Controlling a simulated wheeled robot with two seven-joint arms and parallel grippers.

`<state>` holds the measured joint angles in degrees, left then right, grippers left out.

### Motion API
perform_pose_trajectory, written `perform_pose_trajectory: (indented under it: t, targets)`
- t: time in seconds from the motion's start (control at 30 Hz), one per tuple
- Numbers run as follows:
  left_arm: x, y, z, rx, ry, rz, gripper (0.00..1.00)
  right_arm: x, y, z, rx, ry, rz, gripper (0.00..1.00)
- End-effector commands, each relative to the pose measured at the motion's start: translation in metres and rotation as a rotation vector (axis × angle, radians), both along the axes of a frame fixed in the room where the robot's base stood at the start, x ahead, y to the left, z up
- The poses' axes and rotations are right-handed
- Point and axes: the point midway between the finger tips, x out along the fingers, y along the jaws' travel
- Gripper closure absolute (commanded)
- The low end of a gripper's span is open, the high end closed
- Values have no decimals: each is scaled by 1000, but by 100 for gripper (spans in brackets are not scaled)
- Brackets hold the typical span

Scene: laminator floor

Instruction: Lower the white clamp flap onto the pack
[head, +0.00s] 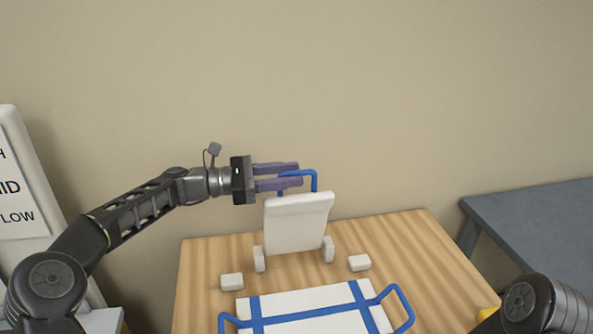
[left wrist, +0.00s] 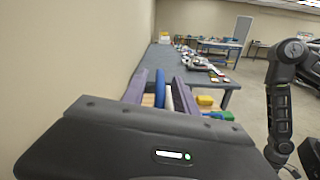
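The white clamp flap (head: 297,223) stands raised, nearly upright, at the back of the wooden table, between two white hinge blocks. A blue handle (head: 315,180) rises from its top edge. The white pack (head: 305,305) with blue straps and blue side handles lies flat in front of it. My left gripper (head: 300,174) is at the flap's top, its purple fingers apart, one above and one below the blue handle's bar. In the left wrist view the blue handle (left wrist: 160,88) shows between the two fingers, with a gap on at least one side. My right gripper is not in view; only my right arm shows.
The wooden table (head: 400,250) has two small white blocks (head: 232,281) beside the pack. A grey table (head: 540,222) stands to the right. A white sign board (head: 20,190) is at the left. A beige wall is close behind the flap.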

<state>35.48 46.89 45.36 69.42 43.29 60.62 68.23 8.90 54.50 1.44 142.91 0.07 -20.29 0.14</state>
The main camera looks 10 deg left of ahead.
Motion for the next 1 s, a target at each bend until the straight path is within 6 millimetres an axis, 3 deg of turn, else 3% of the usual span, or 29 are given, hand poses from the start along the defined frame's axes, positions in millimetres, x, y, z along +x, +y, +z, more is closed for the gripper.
perform_pose_trajectory:
  t: [0.2,0.47,0.87,1.0]
  targets:
    - [6,-18,1,-1,0,0,66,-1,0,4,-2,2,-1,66]
    - [6,-19,0,0,0,1,66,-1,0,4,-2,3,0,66]
    - [6,-18,0,0,0,1,98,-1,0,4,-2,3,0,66]
    - [6,-18,0,0,0,2,100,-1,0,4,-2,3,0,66]
